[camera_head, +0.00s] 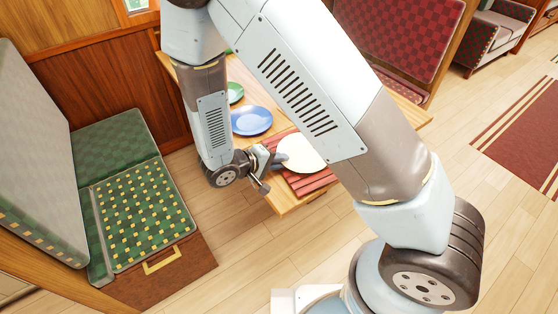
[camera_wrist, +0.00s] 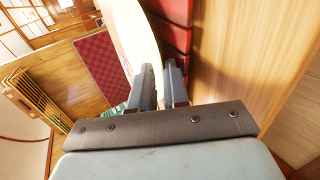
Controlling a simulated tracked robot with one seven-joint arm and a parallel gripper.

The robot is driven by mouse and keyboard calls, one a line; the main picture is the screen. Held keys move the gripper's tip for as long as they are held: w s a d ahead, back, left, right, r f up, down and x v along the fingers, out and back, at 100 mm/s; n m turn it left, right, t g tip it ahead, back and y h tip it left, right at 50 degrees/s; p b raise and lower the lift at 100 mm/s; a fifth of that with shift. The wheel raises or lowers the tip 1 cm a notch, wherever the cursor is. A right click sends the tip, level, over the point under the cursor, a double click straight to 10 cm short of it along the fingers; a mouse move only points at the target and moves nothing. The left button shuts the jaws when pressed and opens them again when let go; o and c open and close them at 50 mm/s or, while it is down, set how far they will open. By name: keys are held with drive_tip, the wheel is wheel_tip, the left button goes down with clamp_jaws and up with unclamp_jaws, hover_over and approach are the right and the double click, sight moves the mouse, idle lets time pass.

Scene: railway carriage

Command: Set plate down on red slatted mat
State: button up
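A cream plate (camera_head: 301,153) is over the red slatted mat (camera_head: 312,184) at the near end of the wooden table. My gripper (camera_head: 281,159) is at the plate's left edge. In the wrist view my gripper's two fingers (camera_wrist: 162,75) are close together at the rim of the plate (camera_wrist: 138,30), with red slats (camera_wrist: 176,38) beside it. The fingers seem to pinch the rim, but the contact point is partly hidden. Whether the plate touches the mat cannot be told. My arm hides part of the plate's right side and the mat.
A blue plate (camera_head: 251,121) and a green dish (camera_head: 235,92) stand farther back on the table (camera_head: 285,205). A green checked bench (camera_head: 143,215) is on the left, a red checked seat (camera_head: 412,40) behind. Wooden floor is clear in front.

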drive_tip(key=shift+o, duration=1.3)
drive_tip(key=shift+s, duration=0.1)
drive_tip(key=v, duration=1.3)
drive_tip(key=shift+s+a, duration=0.25)
drive_tip(key=shift+a, duration=0.1)
clamp_jaws()
drive_tip(key=shift+w+d+r, duration=0.1)
drive_tip(key=shift+r, duration=0.05)
idle(0.5)
